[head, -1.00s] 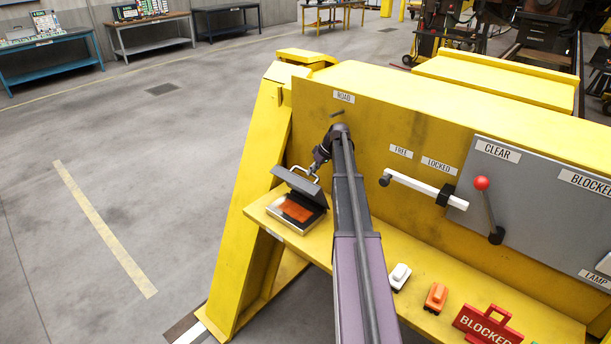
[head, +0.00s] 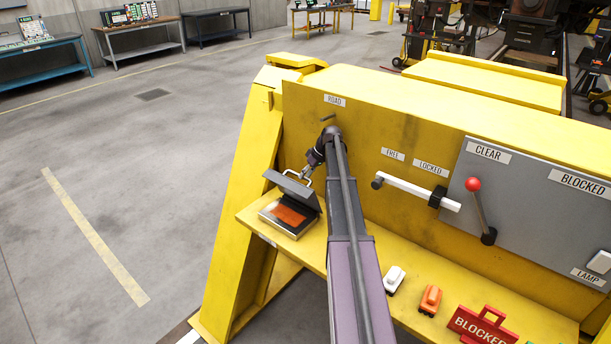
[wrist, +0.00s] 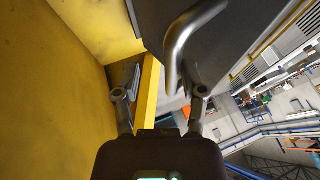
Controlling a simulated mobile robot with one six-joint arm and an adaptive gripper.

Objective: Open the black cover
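The black cover (head: 291,190) stands raised at a tilt on a shallow metal box (head: 291,228) with an orange inside, at the left end of the yellow ledge. A silver handle (wrist: 183,48) is fixed to the cover; the cover (wrist: 225,38) fills the upper middle of the wrist view. My gripper (wrist: 160,94) has its two fingers apart. The lower end of the handle is near the right finger; I cannot tell if they touch. In the head view my gripper (head: 300,173) is small beside the handle, partly hidden by my arm.
The yellow wall (head: 400,120) rises close behind the box. To the right are a white lever (head: 415,190), a red-knobbed lever (head: 480,205) and a grey panel (head: 540,210). White and orange toy-like blocks (head: 429,299) and a red BLOCKED sign (head: 482,325) rest on the ledge.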

